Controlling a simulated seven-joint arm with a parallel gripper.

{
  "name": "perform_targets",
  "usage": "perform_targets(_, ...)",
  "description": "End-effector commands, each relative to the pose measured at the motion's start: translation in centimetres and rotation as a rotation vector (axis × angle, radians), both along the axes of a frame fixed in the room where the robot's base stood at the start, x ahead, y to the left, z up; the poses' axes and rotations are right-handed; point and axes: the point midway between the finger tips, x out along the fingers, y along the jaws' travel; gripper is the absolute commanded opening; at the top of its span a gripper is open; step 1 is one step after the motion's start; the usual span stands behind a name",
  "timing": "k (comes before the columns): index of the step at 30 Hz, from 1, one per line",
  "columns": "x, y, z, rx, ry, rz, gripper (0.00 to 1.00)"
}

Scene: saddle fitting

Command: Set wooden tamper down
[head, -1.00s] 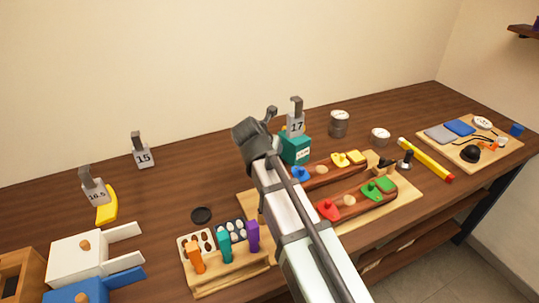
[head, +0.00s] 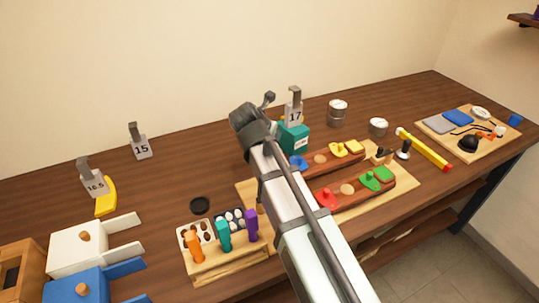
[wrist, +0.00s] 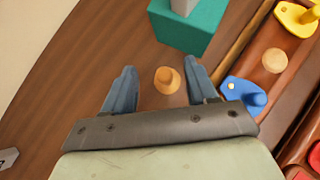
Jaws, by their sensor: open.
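The wooden tamper (wrist: 168,80) shows in the wrist view as a small tan piece with a round top, on the dark tabletop. My gripper (wrist: 160,70) is open, with one blue-grey finger on each side of the tamper. A gap shows between the tamper and each finger. In the head view my arm hides the tamper and the fingertips.
A teal block (head: 292,138) with a tag 17 stands close to my gripper; it also shows in the wrist view (wrist: 190,25). A board (head: 405,186) carries wooden bars with coloured knobs to the right. A rack (head: 215,258) of coloured handles stands front left. Bare table lies behind.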

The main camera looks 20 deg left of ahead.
Motion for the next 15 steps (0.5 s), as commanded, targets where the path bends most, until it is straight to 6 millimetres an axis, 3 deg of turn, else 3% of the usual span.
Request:
perform_targets(6, -0.1, -0.1, -4.3, -0.004, 0.002, 0.001, 0.57)
perform_targets(15, 0.6, 0.0, -6.3, -0.002, 0.001, -0.001, 0.57)
